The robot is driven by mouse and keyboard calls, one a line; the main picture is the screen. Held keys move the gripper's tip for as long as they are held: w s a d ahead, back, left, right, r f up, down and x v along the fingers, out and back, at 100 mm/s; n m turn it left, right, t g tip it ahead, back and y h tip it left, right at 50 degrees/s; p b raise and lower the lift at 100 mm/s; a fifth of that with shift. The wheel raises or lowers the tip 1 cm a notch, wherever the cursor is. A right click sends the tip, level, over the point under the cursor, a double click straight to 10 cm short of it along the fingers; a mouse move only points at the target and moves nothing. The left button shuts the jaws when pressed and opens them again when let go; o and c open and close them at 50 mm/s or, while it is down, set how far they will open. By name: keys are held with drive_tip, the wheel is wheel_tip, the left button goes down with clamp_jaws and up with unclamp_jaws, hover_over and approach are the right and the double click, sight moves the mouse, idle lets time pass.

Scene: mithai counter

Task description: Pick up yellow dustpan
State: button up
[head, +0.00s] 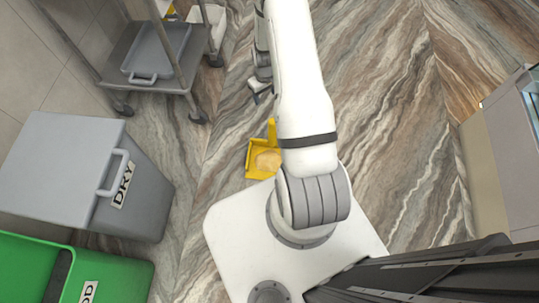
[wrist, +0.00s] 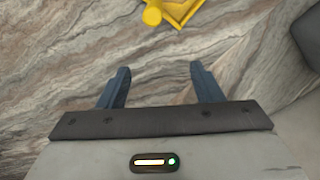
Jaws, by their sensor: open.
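The yellow dustpan (head: 250,170) lies on the floor in the head view, just left of my arm and partly hidden by it. A tan, flat round thing sits in its pan, and its handle (head: 272,130) points away from my base. In the wrist view the dustpan (wrist: 182,9) shows only in part, cut off by the top edge. My gripper (wrist: 160,80) is open and empty, with bare floor between its fingers. It is apart from the dustpan. In the head view my gripper (head: 262,92) is small and partly hidden behind the arm.
A grey bin (head: 60,165) marked DRY stands at left, with a green bin (head: 120,275) in front of it. A wheeled cart (head: 120,50) with a grey tray (head: 158,50) is at upper left. A counter (head: 495,150) stands at right. The floor right of my arm is clear.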

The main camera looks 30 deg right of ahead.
drive_tip(key=s+f+b, duration=0.1)
drive_tip(key=f, duration=0.4)
drive_tip(key=f+b, duration=0.1)
drive_tip(key=f, duration=0.5)
drive_tip(key=s+d+f+b, duration=0.1)
drive_tip(key=f, duration=0.4)
drive_tip(key=shift+s+d+f+b, duration=0.1)
drive_tip(key=shift+s+f+b, duration=0.2)
drive_tip(key=shift+b, duration=0.05)
drive_tip(key=f, duration=0.1)
drive_tip(key=f+b, duration=0.1)
drive_tip(key=f, duration=0.1)
drive_tip(key=f+b, duration=0.1)
drive_tip(key=f, duration=0.1)
drive_tip(key=shift+w+d, duration=0.15)
drive_tip(key=shift+d, duration=0.15)
clamp_jaws()
